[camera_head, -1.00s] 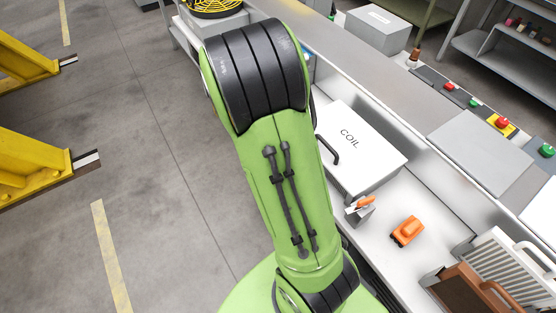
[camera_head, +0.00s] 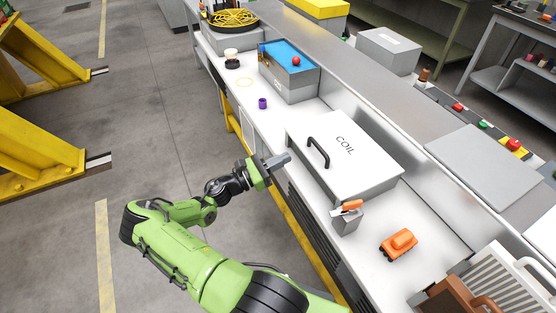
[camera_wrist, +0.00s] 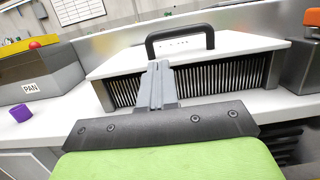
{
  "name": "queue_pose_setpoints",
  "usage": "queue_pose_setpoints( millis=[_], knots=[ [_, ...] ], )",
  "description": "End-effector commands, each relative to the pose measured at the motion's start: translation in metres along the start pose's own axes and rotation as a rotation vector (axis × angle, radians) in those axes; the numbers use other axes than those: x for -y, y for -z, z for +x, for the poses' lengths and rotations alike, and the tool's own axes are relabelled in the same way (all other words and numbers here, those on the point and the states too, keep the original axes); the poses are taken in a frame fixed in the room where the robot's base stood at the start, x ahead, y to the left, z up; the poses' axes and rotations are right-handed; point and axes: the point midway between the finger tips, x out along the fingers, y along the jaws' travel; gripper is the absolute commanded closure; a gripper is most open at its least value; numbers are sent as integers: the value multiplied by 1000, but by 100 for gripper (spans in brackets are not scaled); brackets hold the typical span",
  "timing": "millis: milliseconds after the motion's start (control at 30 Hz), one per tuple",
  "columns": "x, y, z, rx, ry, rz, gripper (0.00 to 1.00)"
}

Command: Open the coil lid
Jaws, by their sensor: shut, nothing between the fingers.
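The coil lid (camera_head: 350,158) is a white flat panel marked COIL, lying flat on the coil box on the bench in the head view. A black handle (camera_head: 318,153) stands on its edge nearest my arm. In the wrist view the lid (camera_wrist: 115,64) rests over a dark finned front, with its handle (camera_wrist: 180,40) straight ahead. My gripper (camera_head: 284,159) is shut and empty, beside the box on its aisle side and apart from the handle. In the wrist view my gripper's fingers (camera_wrist: 158,84) point toward the finned front, below the handle.
A grey box with orange handle (camera_head: 347,215) and an orange toy-like block (camera_head: 399,245) stand on the bench right of the coil box. A purple cup (camera_head: 262,103) and a blue-topped PAN box (camera_head: 290,78) stand to the left. The aisle floor is open.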

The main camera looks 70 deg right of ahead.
Motion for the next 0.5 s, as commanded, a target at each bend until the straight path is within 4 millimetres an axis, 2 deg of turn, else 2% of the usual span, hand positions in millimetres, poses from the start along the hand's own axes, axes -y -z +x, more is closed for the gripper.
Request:
queue_pose_setpoints(
  millis=[100,233,333,500],
  knots=[
    [1,0,28,0,6,1,100],
    [1,0,52,-1,5,2,100],
    [1,0,64,-1,3,2,100],
    [0,0,71,-2,1,1,100]
  ],
)
